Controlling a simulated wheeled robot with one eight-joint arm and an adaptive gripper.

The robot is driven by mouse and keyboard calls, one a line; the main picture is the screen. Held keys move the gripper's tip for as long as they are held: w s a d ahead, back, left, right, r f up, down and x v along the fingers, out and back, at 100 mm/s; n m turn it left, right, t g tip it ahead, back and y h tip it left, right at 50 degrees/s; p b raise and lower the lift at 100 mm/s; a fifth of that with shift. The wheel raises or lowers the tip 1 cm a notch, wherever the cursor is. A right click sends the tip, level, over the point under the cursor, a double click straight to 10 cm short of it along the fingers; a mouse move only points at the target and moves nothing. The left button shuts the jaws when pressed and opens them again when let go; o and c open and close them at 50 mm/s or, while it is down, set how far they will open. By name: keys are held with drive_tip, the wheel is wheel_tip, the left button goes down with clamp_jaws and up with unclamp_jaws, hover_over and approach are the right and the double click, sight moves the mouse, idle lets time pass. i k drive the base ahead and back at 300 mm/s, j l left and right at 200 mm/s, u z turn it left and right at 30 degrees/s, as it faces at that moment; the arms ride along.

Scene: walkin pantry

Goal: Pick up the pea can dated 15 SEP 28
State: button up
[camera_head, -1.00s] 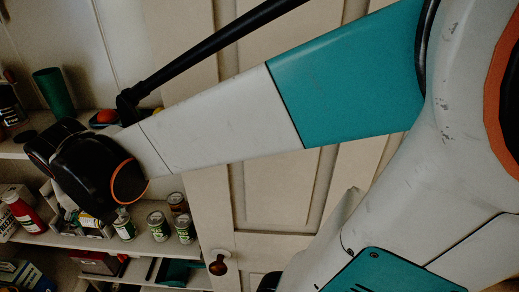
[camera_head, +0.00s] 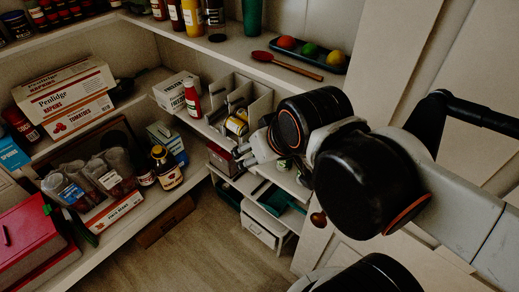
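My gripper (camera_head: 262,146) is at the middle shelf by the corner, partly hidden behind my black wrist joints. Its fingers are too small and dark to show whether they are open or shut. A small green-labelled can (camera_head: 284,162) shows partly below my wrist, on the shelf's right part. A can with a yellow band (camera_head: 237,125) sits in a grey divided holder, left of my gripper and seemingly tilted. No date is readable on any can. Other cans on the right are hidden by my arm.
A white freezer box (camera_head: 177,91) and red bottle (camera_head: 192,100) stand left of the grey divided holder (camera_head: 256,104). Above are a wooden spoon (camera_head: 286,66) and a dark tray (camera_head: 325,65). A door (camera_head: 400,60) is close on the right.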

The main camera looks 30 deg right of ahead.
sight(284, 167)
drive_tip(key=k+j+z, duration=1.05)
drive_tip(key=k+j, duration=0.05)
drive_tip(key=k, duration=0.1)
